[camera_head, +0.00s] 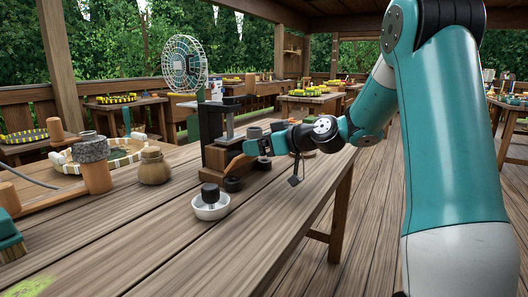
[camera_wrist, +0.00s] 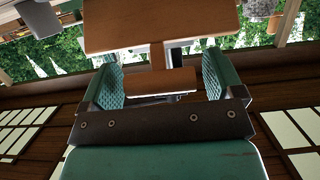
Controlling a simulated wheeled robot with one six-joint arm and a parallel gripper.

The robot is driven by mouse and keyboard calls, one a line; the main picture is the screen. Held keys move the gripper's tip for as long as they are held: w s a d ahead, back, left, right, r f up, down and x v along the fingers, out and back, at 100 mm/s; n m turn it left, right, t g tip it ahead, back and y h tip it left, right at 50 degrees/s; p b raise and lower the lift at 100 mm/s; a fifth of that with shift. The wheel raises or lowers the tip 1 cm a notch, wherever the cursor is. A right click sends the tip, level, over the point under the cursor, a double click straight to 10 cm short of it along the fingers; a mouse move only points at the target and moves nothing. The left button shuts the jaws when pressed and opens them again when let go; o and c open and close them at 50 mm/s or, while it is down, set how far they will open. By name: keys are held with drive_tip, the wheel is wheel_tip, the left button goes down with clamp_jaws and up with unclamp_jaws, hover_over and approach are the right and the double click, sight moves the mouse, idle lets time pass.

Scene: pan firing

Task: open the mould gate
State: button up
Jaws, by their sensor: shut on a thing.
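The mould stand (camera_head: 213,128) is a dark upright frame on a wooden base, on the near table. My gripper (camera_head: 250,147) reaches it from the right, its teal fingers level with the stand's lower front. In the wrist view my gripper (camera_wrist: 163,68) has one teal ribbed finger on each side of a small wooden bar (camera_wrist: 160,81), which I take to be the mould gate's grip. It is shut on this bar. A wider wooden board (camera_wrist: 160,28) lies just beyond the fingers. In the head view the gate itself is largely hidden, so its position cannot be told.
A white bowl with a dark knobbed piece (camera_head: 210,204) stands in front of the stand. Small dark round pieces (camera_head: 234,184) lie by its base. A round jar (camera_head: 154,168) and a wooden post fixture (camera_head: 94,168) are to the left.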

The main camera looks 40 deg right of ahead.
drive_tip(key=shift+s+d+f, duration=0.1)
drive_tip(key=shift+s+f, duration=0.2)
drive_tip(key=shift+f, duration=0.05)
drive_tip(key=o, duration=1.1)
drive_tip(key=shift+c, duration=0.2)
drive_tip(key=v, duration=1.7)
drive_tip(key=shift+s, duration=0.25)
drive_tip(key=shift+d+r, duration=0.1)
drive_tip(key=shift+r, duration=0.05)
